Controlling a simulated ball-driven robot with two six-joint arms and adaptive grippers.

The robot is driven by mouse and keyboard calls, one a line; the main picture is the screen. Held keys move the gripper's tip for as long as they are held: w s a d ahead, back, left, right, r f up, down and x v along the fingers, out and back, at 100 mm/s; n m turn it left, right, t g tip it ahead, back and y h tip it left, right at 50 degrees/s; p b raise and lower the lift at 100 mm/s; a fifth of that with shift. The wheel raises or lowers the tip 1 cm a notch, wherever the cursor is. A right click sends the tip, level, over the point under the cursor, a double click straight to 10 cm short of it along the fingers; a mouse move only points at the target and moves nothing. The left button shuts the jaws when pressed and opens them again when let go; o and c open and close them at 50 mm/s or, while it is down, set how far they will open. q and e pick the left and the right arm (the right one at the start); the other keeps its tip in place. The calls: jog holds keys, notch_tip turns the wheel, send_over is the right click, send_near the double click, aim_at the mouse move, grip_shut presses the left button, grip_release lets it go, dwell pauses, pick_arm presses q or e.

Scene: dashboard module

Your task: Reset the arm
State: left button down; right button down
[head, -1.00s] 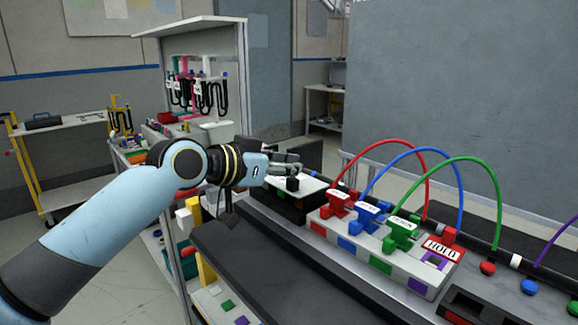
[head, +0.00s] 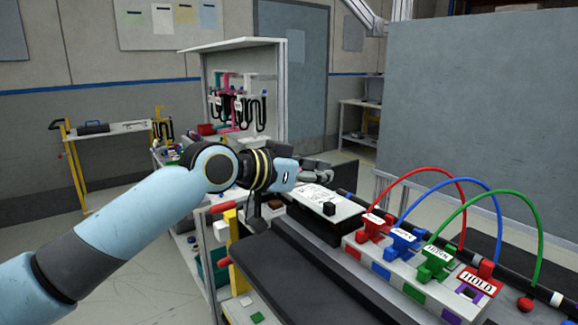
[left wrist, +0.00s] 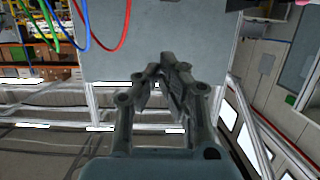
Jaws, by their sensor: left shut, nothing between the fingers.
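My left arm comes in from the left in the head view. My left gripper (head: 322,172) is shut and empty, held above the far end of the bench near a black box with a white top (head: 318,199). In the left wrist view the gripper's fingers (left wrist: 172,65) are closed together with nothing between them. My right gripper is in neither view.
A grey-white block with red (head: 374,224), blue (head: 403,240) and green (head: 434,262) connectors and a HOLD label (head: 476,284) stands at the right, with cables arching above. A large grey panel (head: 480,110) stands behind. A shelf with hoses (head: 237,105) is beyond the gripper.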

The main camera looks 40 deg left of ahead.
pick_arm(q)
jog(key=f+v, duration=0.1)
jog(key=v, duration=0.7)
jog(key=shift+s+p, duration=0.15)
jog(key=shift+p, duration=0.2)
jog(key=shift+a, duration=0.1)
